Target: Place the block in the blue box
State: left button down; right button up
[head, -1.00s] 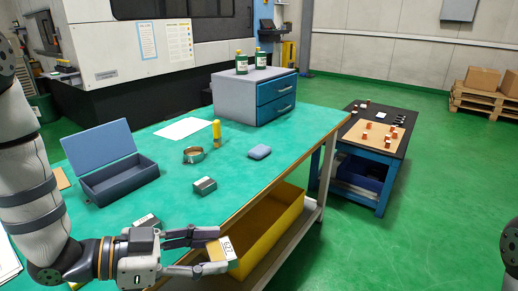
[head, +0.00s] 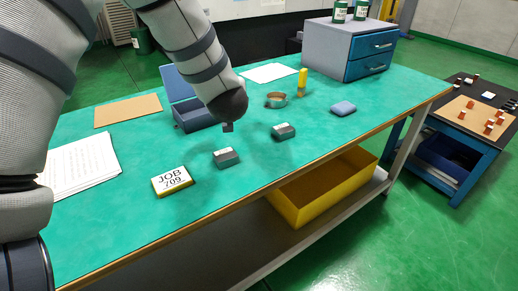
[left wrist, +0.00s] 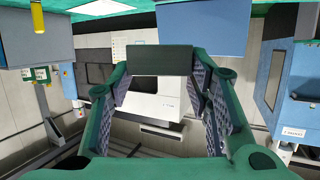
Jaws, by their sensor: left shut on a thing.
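The blue box (head: 187,120) stands on the bench with its lid (head: 180,83) raised; my left arm hides its right part. The left wrist view is upside down and shows a blue panel (left wrist: 200,28), which looks like the raised lid, past the fingertips. My left gripper (left wrist: 160,78) is shut on a dark green-grey block (left wrist: 162,60) in that view. The gap between block and box cannot be judged. My right gripper is in neither view.
Two grey blocks (head: 226,157) (head: 284,131) and a JOB 709 plate (head: 172,181) lie near the bench's front. Papers (head: 80,165) lie left.

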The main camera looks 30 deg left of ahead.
pick_arm(q)
jog(key=s+n+g+y, duration=0.1)
jog(key=s+f+n+g+y, duration=0.1)
jog(key=s+n+g, duration=0.1)
jog(key=s+a+n+g+y, duration=0.1)
jog(key=s+g, duration=0.1)
jog(key=shift+a+f+n, duration=0.1)
jog(key=shift+f+n, duration=0.1)
jog(key=shift+n, duration=0.2)
jog(key=b, duration=0.2)
send_over(263, 153)
jog(key=f, duration=0.9)
jog(key=shift+s+a+f, duration=0.1)
jog(key=shift+s+a, duration=0.05)
jog(key=shift+a, duration=0.2)
jog(key=shift+d+f, duration=0.2)
jog(key=f, duration=0.2)
jog(key=shift+d+f+b, duration=0.25)
jog(key=shift+f+b, duration=0.05)
jog(key=shift+b, duration=0.1)
jog(key=shift+w+f, duration=0.2)
jog(key=shift+w, duration=0.05)
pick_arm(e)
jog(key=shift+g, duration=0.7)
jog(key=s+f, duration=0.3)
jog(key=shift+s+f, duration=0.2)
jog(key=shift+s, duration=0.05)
pick_arm(q)
jog(key=shift+s+f, duration=0.1)
